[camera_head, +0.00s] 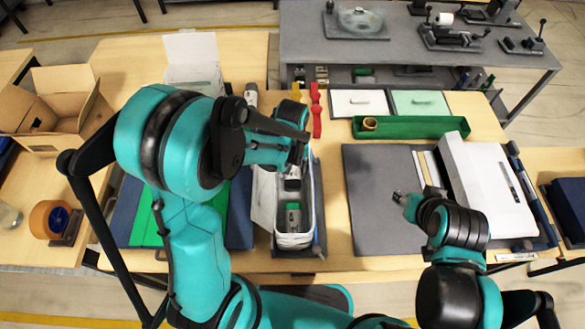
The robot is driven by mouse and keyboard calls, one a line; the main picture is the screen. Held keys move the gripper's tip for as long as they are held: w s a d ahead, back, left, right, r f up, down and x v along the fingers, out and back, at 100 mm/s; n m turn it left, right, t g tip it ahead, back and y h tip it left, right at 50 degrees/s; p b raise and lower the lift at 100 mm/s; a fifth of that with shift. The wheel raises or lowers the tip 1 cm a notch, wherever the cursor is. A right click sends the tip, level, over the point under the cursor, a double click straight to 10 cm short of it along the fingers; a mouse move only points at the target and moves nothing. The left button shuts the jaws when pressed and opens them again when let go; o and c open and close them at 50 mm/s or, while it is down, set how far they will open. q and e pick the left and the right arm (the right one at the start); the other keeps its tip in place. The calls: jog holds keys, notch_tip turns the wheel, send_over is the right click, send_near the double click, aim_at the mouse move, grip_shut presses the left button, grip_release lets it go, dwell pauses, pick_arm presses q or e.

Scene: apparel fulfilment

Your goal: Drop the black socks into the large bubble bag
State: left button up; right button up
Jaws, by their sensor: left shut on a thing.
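The large bubble bag (295,241) stands open in the middle of the table, its pale rim upward and a white flap at its left. A small grey and green thing shows inside it. My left gripper (294,163) is over the far end of the bag, shut on a small dark bundle, which I take to be the black socks. My own arm and fingers hide most of the bundle. I cannot tell whether it touches the bag. My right gripper (401,197) is over the dark grey mat, away from the bag; its fingers are too small to read.
A white box-like device (485,188) stands right of the mat (375,190). A green tray (415,127) lies behind the mat. An open cardboard box (50,105) and a tape roll (50,218) are at the left. The mat's middle is clear.

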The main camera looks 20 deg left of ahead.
dwell(0.4)
pick_arm(q)
jog(key=o, duration=1.2)
jog(key=shift+c, duration=1.1)
jog(key=shift+r+p, duration=0.95)
jog(key=shift+r, duration=0.2)
notch_tip(320, 180, up, 2)
jog(key=shift+r+p, duration=0.1)
jog(key=shift+p, duration=0.7)
jog(key=o, duration=0.3)
jog(key=shift+r+p, duration=0.9)
jog(key=shift+r, duration=0.35)
jog(key=shift+r, duration=0.1)
